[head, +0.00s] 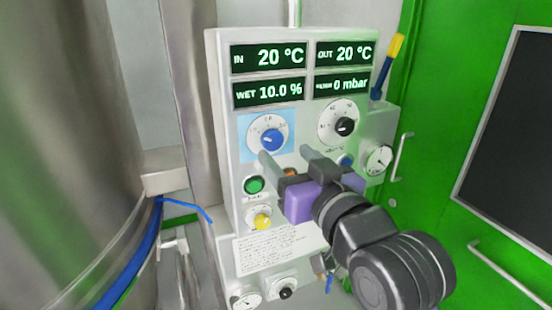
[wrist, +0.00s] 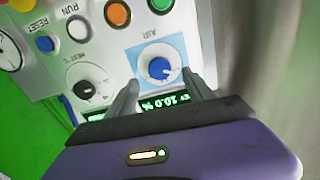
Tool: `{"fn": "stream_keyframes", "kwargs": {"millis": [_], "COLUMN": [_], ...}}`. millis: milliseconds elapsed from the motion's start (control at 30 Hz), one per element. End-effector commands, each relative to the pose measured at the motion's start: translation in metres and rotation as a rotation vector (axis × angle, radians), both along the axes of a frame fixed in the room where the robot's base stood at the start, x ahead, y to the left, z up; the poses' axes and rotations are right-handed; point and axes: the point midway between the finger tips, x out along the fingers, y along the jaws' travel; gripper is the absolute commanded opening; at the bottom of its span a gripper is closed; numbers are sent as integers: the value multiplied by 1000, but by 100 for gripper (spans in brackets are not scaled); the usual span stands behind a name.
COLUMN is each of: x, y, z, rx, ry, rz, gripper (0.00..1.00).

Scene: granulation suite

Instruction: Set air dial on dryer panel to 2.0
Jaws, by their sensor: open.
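The air dial (head: 271,139) is a blue knob on a white scale plate, set on a light-blue square at the panel's left. It also shows in the wrist view (wrist: 159,68), labelled AIR. Its scale marks are too small to read its setting surely. The dryer panel (head: 224,130) is a pale box with displays at the top. My gripper (head: 284,153) is open and empty, fingers pointing at the panel just below and right of the air dial. In the wrist view, my gripper (wrist: 162,84) has one finger on each side of the knob, with no clear contact.
A second dial (head: 344,126) with a black knob sits right of the air dial. A large steel vessel (head: 75,150) stands left, a green door (head: 440,150) right.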

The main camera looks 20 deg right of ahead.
Motion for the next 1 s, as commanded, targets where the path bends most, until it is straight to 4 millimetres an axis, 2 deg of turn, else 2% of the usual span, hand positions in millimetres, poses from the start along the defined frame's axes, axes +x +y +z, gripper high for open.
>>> {"fn": "stream_keyframes", "kwargs": {"millis": [100,200,400,800,867,1000], "x": [5,25,48,56,56,55], "y": [0,0,0,0,0,0], "z": [-3,2,2,1,1,1], "rx": [0,0,0,0,0,0], "ry": [-4,2,1,0,0,0], "rz": [0,0,0,0,0,0], "gripper": [61,61,61,61,51,24]}}
